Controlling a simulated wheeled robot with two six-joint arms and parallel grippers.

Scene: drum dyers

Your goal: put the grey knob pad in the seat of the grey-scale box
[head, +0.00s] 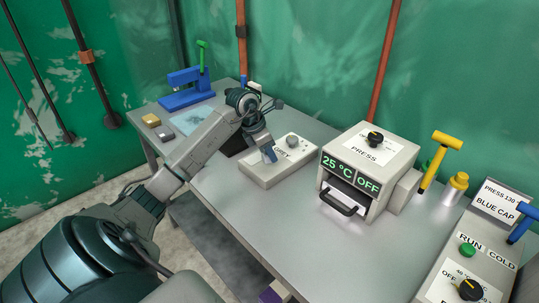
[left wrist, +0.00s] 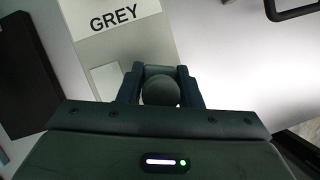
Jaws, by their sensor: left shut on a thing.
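The grey-scale box (head: 262,176) is a low pale box marked GREY on the table, with a small round knob (head: 293,142) on its far right top. Its top also shows in the left wrist view (left wrist: 118,48), with a light grey patch beside the lettering. My left gripper (head: 270,156) is over the box's left part, pointing down. In the left wrist view its fingers (left wrist: 160,90) are shut on a round grey knob, the grey knob pad (left wrist: 160,93). The pad's underside is hidden, so I cannot tell whether it touches the box. My right gripper is not in view.
A press box (head: 366,160) with a handle stands right of the grey-scale box. A yellow tool (head: 440,153), a yellow-capped jar (head: 456,188) and a control panel (head: 466,262) are further right. A blue press (head: 187,91) stands at the far left. The front middle table is clear.

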